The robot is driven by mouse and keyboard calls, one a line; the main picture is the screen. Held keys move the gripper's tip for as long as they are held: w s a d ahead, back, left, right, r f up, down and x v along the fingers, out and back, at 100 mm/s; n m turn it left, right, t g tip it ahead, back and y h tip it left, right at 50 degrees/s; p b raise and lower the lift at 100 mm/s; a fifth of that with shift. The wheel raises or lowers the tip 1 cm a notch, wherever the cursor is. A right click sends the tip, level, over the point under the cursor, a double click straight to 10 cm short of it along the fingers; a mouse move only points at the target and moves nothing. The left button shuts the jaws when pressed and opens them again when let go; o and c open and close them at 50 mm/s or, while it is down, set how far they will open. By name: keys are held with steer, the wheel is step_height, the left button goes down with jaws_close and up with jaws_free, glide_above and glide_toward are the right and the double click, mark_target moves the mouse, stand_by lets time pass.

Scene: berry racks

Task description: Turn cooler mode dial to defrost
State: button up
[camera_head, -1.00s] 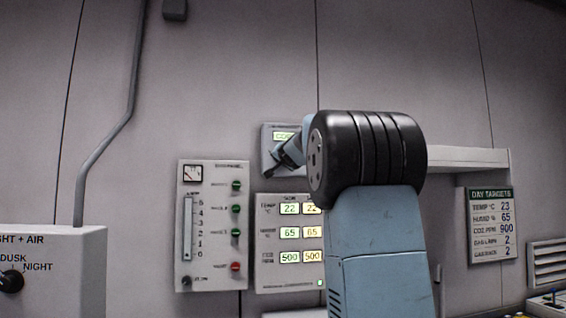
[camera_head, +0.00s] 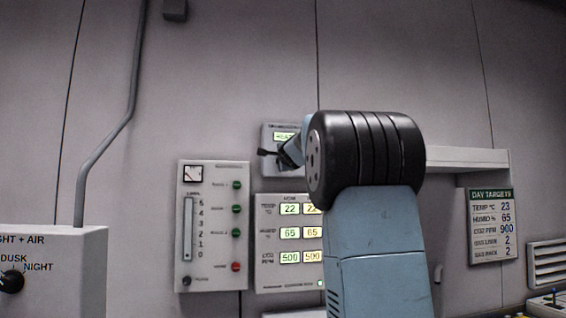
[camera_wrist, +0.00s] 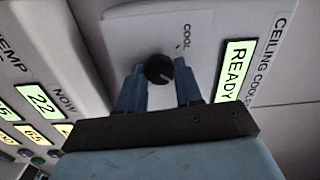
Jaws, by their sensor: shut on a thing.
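The ceiling cooler panel (camera_wrist: 120,32) fills the upper part of the wrist view, tilted in the picture. Its green display (camera_wrist: 234,68) reads READY. The small black mode dial (camera_wrist: 159,69) sits left of the display, with the word COOL to its upper right. My gripper (camera_wrist: 160,78) has one blue finger on each side of the dial and is shut on it. The dial's pointer and any defrost label cannot be made out. In the head view the cooler panel (camera_head: 269,165) is on the wall, partly hidden by my wrist, and the dial is hidden.
A shelf (camera_head: 466,157) and a day targets board (camera_head: 490,225) are to the right. A grey box (camera_head: 60,260) stands at left.

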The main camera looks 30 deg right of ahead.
steer(key=shift+d+f+m, duration=0.2)
steer(key=shift+f+m, duration=0.15)
steer(key=shift+m, duration=0.25)
steer(key=o, duration=1)
steer(key=shift+o, duration=0.2)
steer(key=shift+a+r, duration=0.1)
steer(key=shift+r, duration=0.1)
steer(key=v, duration=1.3)
steer(key=shift+s, duration=0.4)
